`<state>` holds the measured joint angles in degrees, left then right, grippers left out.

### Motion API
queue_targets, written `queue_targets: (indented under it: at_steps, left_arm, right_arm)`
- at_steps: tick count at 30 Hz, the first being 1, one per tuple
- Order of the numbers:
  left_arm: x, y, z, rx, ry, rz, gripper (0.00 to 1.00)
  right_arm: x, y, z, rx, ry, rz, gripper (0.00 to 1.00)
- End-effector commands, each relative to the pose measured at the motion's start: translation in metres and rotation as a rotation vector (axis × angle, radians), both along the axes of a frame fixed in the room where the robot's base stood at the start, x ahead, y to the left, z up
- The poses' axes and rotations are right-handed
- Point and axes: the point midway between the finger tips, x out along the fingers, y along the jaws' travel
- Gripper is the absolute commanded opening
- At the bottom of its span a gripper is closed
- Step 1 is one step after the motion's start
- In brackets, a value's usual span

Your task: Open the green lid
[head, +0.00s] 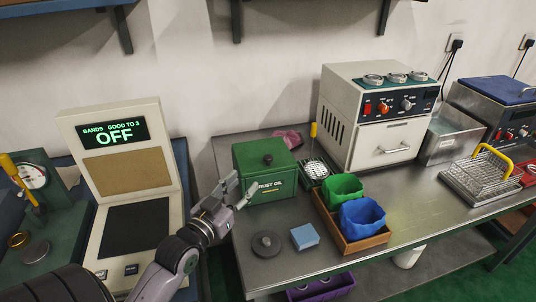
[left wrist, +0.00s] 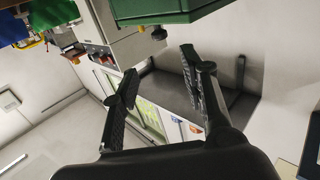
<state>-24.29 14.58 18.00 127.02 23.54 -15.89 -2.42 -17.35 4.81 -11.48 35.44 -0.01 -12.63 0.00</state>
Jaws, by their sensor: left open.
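The green box (head: 263,187), lettered "RUST OIL", stands at the left end of the metal bench. Its green lid (head: 254,152) lies closed on top, with a dark round knob (head: 268,158). My left gripper (head: 240,189) is open and empty in front of the box's left side, below lid height; the head view does not show whether it touches. In the left wrist view the open fingers (left wrist: 158,78) have nothing between them. My right gripper is not in view.
A dark disc (head: 266,244) and a blue block (head: 305,236) lie in front of the box. A wooden tray (head: 368,242) with green and blue bins stands to the right. A display stand (head: 120,180) reading "OFF" is at left. Wall shelves hang above.

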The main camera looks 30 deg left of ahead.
Motion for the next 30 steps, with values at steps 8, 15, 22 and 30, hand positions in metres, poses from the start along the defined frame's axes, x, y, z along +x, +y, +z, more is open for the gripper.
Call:
queue_targets:
  at_steps: [8, 15, 22, 30]
  left_arm:
    - [0.054, 0.004, 0.002, -0.001, -0.001, 0.0, 0.4]
    - [0.1, 0.008, 0.001, -0.001, 0.0, 0.0, 0.4]
    - [0.131, 0.01, 0.0, 0.0, 0.001, 0.0, 0.4]
    - [0.141, 0.011, 0.0, 0.0, 0.002, 0.0, 0.4]
  right_arm:
    - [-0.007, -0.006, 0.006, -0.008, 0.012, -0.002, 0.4]
    - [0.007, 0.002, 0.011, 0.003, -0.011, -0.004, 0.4]
    - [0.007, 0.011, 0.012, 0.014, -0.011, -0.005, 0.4]
    - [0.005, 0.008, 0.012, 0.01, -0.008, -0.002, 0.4]
